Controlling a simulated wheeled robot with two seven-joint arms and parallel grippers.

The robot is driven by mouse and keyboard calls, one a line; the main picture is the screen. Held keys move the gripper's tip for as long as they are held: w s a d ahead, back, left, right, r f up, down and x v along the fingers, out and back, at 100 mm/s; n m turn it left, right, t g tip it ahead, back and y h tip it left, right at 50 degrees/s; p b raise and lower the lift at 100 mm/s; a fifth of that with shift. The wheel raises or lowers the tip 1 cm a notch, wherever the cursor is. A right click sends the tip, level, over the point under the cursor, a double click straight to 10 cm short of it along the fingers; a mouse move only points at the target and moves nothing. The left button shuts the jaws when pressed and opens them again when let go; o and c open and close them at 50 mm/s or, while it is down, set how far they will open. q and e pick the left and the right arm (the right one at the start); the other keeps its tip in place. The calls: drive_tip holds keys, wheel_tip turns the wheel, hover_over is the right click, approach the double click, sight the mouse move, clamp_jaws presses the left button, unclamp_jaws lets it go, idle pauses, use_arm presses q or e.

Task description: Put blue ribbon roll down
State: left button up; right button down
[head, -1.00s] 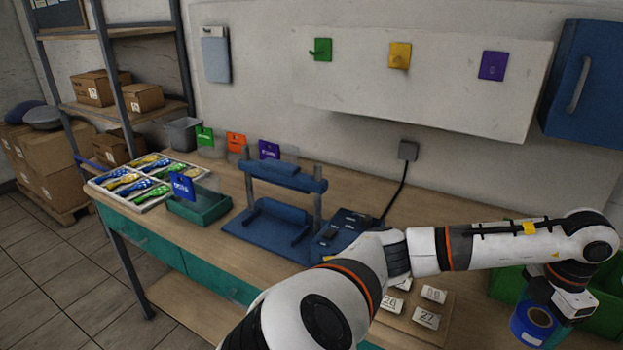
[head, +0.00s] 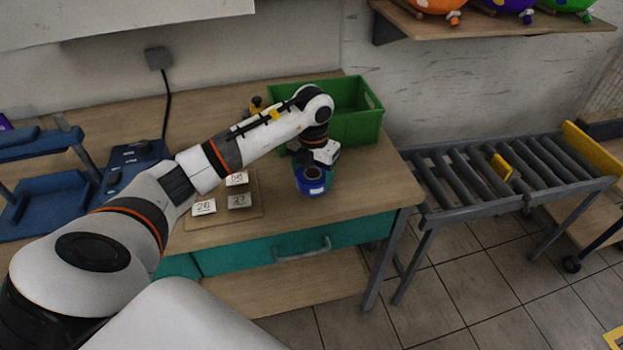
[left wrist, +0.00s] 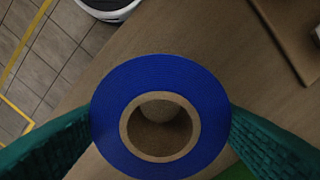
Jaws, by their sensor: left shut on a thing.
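The blue ribbon roll (head: 313,180) is at the right end of the wooden table (head: 360,190), in front of the green crate. In the left wrist view the roll (left wrist: 205,110) shows its blue face and brown cardboard core, with wood visible through the hole. My left gripper (head: 318,160) is shut on the roll, with a green finger on each side of it in the wrist view (left wrist: 160,118). I cannot tell whether the roll touches the tabletop. My right gripper is not in view.
The green crate (head: 362,127) stands behind the roll. A board with numbered cards (head: 250,211) lies to its left. The table's front edge is close to the roll. A roller conveyor (head: 500,170) stands to the right, and a blue press (head: 45,190) is at the left.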

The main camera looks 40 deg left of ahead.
sight(313, 183)
use_arm(q)
wheel_tip(313, 183, down, 2)
drive_tip(key=shift+f, duration=0.45)
drive_tip(key=shift+f, duration=0.1)
drive_tip(key=o, duration=1)
